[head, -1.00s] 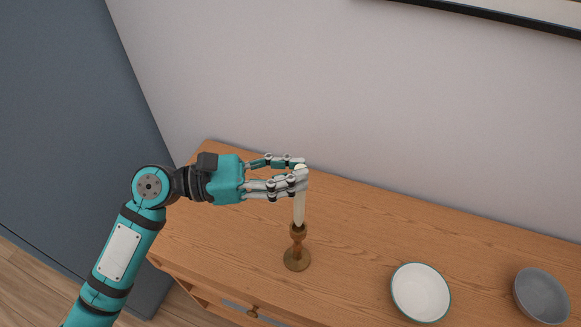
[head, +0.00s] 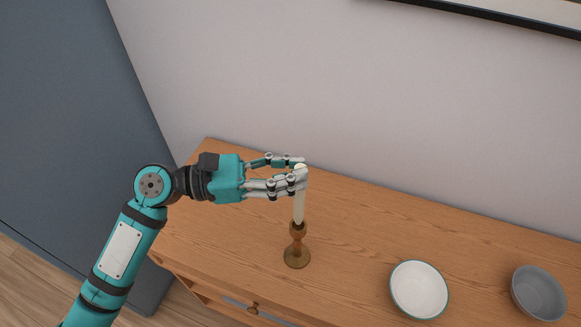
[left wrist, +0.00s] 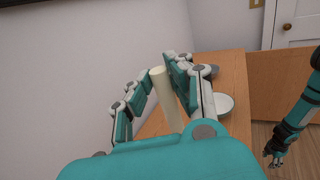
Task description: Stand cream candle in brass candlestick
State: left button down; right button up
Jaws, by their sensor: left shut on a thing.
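The cream candle (head: 299,207) is upright in the head view, with its upper part between the fingers of my left gripper (head: 302,174). The gripper is shut on it. The candle's lower end meets the cup of the brass candlestick (head: 297,257), which stands upright on the wooden top. I cannot tell how deep the candle sits in the cup. In the left wrist view the candle (left wrist: 166,100) shows between the fingers, and the candlestick is hidden. My right gripper (left wrist: 274,156) hangs at the right of that view, away from the candle; its fingers are too small to read.
The wooden sideboard (head: 350,215) stands against a pale wall. A white bowl (head: 419,289) and a grey bowl (head: 539,293) stand to the right of the candlestick. The wood between candlestick and white bowl is clear. A dark blue-grey panel (head: 70,120) rises at the left.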

pick_arm(q)
jog(key=shift+f+b, duration=0.85)
jog(key=shift+f, duration=1.05)
jog(key=c, duration=1.1)
grip_release()
jog(key=shift+c, duration=0.2)
jog(key=s+a, duration=0.2)
jog(key=a, duration=1)
jog(key=shift+d+f, duration=0.1)
